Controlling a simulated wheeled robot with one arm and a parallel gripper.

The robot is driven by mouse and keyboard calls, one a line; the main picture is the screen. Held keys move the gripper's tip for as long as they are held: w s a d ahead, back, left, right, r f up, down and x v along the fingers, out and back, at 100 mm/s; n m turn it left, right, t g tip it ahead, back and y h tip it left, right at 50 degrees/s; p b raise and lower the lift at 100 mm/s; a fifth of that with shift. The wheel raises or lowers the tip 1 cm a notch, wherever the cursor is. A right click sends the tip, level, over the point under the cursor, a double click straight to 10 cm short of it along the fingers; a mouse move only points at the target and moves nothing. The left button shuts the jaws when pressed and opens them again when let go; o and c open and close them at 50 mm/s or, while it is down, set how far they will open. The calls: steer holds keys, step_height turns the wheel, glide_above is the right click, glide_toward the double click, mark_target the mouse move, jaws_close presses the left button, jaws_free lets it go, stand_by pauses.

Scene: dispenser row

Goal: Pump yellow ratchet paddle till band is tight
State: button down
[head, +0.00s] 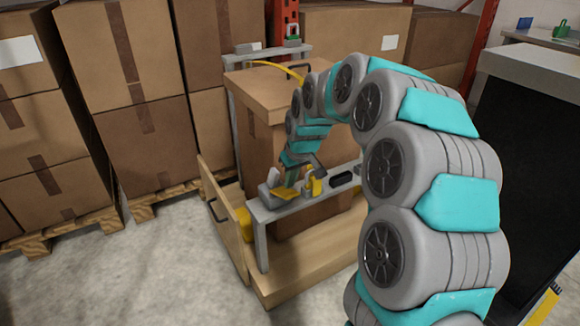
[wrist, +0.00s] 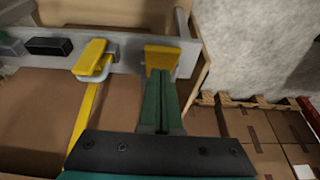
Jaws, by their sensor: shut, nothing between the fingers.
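A yellow paddle (head: 284,194) sits at the left end of a grey crossbar (head: 262,214) in the head view. In the wrist view the yellow paddle (wrist: 162,57) is right at the tips of my gripper (wrist: 160,78). The green fingers are together with nothing held; they look against or just short of the paddle, and I cannot tell which. My gripper (head: 290,182) comes down on the paddle from above in the head view. A second yellow lever piece (wrist: 91,55) in a grey mount sits beside it, with a yellow band (wrist: 86,120) running from it.
A black block (wrist: 48,46) lies on the crossbar. A big cardboard box (head: 255,150) stands behind it on a wooden base (head: 300,270). A wooden panel with a handle (head: 222,215) stands at the left. Stacked boxes (head: 140,125) fill the back; floor at front left is clear.

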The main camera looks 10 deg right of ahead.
steer(key=shift+s+d+f, duration=0.1)
steer(key=shift+s+f, duration=0.2)
steer(key=shift+f, duration=0.35)
